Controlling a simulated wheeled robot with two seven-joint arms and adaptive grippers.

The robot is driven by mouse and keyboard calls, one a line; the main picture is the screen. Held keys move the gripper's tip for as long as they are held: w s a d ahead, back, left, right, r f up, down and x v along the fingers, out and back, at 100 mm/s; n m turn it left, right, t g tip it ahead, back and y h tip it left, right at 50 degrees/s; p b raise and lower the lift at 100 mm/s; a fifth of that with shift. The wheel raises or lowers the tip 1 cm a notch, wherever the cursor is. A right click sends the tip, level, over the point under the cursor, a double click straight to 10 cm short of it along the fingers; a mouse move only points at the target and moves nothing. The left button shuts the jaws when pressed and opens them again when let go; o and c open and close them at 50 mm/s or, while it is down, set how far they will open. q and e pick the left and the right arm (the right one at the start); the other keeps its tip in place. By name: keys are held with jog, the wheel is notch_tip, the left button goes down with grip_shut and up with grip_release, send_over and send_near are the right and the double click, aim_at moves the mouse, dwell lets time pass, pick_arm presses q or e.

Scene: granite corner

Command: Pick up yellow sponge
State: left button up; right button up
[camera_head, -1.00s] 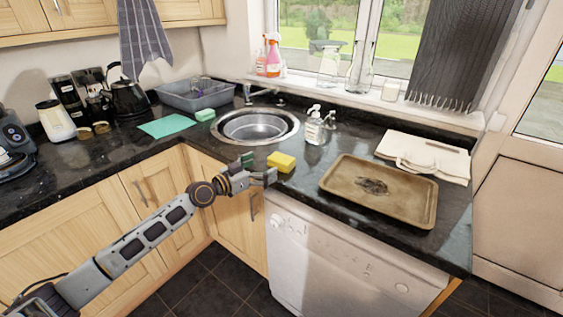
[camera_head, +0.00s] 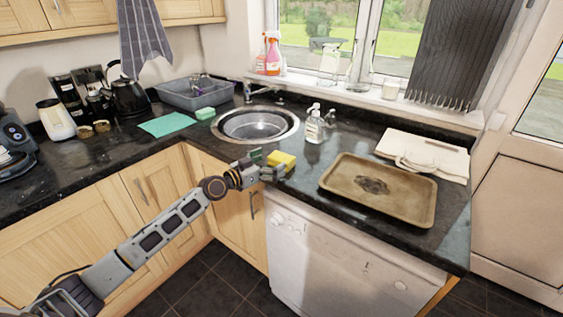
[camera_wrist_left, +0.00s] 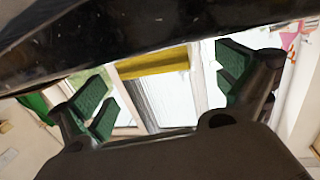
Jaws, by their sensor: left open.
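The yellow sponge (camera_head: 281,160) lies at the front edge of the dark counter, just right of the sink. My left gripper (camera_head: 266,164) is open beside the sponge, with its fingers reaching toward either side of it. In the left wrist view the green-padded fingers (camera_wrist_left: 165,88) are spread apart and empty, and the sponge (camera_wrist_left: 153,62) shows beyond them, across the gap. Whether a finger touches the sponge I cannot tell. My right gripper is not in view.
A brown baking tray (camera_head: 375,188) lies right of the sponge. A soap bottle (camera_head: 314,125) stands behind it, near the round sink (camera_head: 255,125). The dark counter edge (camera_wrist_left: 110,45) crosses close above the fingers in the wrist view. A green cloth (camera_head: 166,125) lies farther left.

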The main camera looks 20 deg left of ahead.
aim_at(287, 155)
pick_arm(q)
jog(key=shift+w+d, duration=0.3)
jog(key=shift+w, duration=0.15)
jog(key=shift+p+x, duration=0.35)
jog(key=shift+x, duration=0.85)
jog(key=shift+w+d+f, duration=0.2)
jog(key=shift+w+d, duration=0.15)
jog(key=shift+w, duration=0.05)
jog(key=shift+w+d, duration=0.1)
jog(key=shift+w, duration=0.1)
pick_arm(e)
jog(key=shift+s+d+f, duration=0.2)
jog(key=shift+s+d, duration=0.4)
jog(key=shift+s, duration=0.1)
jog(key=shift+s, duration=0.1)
pick_arm(q)
jog(key=c, duration=0.7)
